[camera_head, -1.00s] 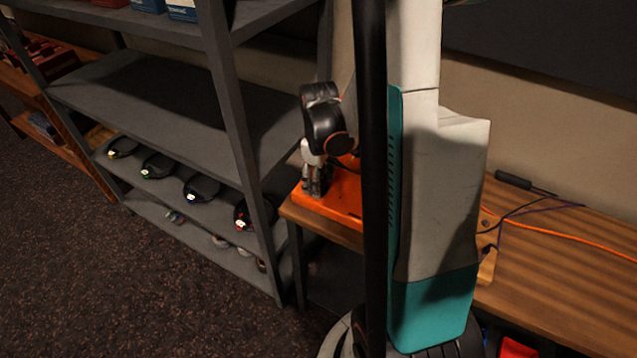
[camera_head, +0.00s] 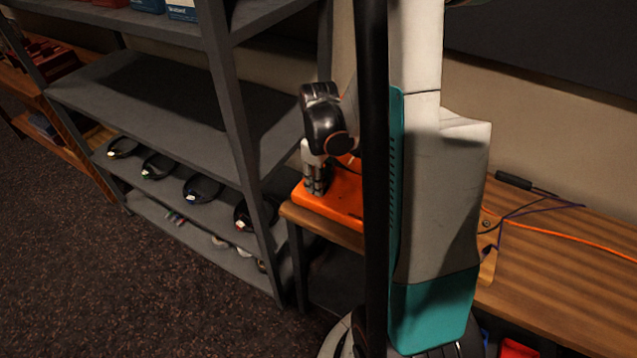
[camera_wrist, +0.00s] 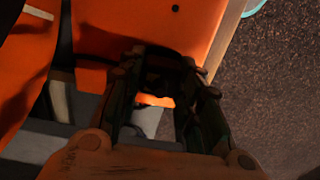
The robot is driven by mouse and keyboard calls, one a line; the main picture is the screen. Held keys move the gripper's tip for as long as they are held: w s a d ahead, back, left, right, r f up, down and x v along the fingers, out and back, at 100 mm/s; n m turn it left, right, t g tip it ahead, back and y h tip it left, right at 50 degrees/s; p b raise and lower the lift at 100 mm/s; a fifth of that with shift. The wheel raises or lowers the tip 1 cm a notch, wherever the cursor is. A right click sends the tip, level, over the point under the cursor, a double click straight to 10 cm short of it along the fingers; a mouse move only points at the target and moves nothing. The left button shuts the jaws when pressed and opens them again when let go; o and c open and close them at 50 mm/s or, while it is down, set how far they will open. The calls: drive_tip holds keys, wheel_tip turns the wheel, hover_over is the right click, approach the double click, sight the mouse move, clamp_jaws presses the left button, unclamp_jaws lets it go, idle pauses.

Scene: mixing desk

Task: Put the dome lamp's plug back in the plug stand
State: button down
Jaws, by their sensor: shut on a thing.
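My gripper (camera_head: 315,188) points down at the left end of the desk, by an orange block (camera_head: 335,200). In the wrist view my gripper (camera_wrist: 158,78) has its fingers closed in around a small dark thing, which I take for the plug (camera_wrist: 158,66); its shape is mostly lost in shadow. The orange block also fills the top of the wrist view (camera_wrist: 140,22). I cannot tell whether the held thing touches it. A pale wooden piece (camera_head: 487,268) with dark fittings and cords shows right of my arm, partly hidden. I cannot identify the dome lamp.
Grey shelving (camera_head: 150,95) with headphones (camera_head: 202,189) stands close left of my gripper. My own arm hides the middle of the desk (camera_head: 560,275). An orange cable (camera_head: 575,240), a dark cord and a black rod (camera_head: 515,181) lie on its right part, where bare wood is free.

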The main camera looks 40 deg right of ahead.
drive_tip(key=shift+r, duration=0.2)
drive_tip(key=shift+r+p, duration=2.05)
drive_tip(key=shift+r, duration=0.8)
drive_tip(key=shift+w, duration=0.15)
